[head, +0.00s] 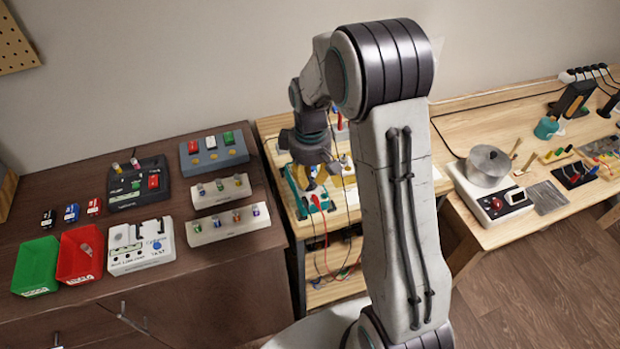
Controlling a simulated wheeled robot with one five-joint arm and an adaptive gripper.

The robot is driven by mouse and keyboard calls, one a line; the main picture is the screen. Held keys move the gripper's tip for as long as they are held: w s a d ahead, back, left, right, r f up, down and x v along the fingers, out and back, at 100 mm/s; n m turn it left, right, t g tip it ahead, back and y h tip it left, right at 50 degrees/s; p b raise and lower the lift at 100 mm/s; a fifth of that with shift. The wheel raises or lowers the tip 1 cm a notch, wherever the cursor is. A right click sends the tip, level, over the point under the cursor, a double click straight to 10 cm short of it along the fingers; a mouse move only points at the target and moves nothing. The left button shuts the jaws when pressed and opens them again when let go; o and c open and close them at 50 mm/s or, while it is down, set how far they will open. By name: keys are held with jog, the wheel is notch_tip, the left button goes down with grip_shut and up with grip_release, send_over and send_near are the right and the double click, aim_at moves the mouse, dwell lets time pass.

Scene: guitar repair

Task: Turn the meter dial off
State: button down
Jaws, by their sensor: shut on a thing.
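The meter (294,196), a small device with a teal case, lies at the front left of the middle wooden bench. Red and black leads run from its lower end and hang over the bench's front edge. My gripper (311,182) points down directly over the meter, and its fingers reach the meter's face. It is shut on what appears to be the meter dial. The dial is hidden by the gripper, so I cannot see where it points.
A dark cabinet at left carries a green bin (37,268), a red bin (80,255), a white tester (139,247) and switch boxes. The right bench holds a metal pot (487,166) and a teal mug (546,128). Small yellow items sit close beside my gripper.

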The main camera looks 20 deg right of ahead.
aim_at(310, 180)
jog(key=m+b, duration=0.1)
jog(key=m, duration=0.4)
jog(key=shift+s, duration=0.2)
jog(key=shift+m, duration=0.4)
jog(key=c, duration=1.4)
grip_release()
notch_tip(310, 180, up, 12)
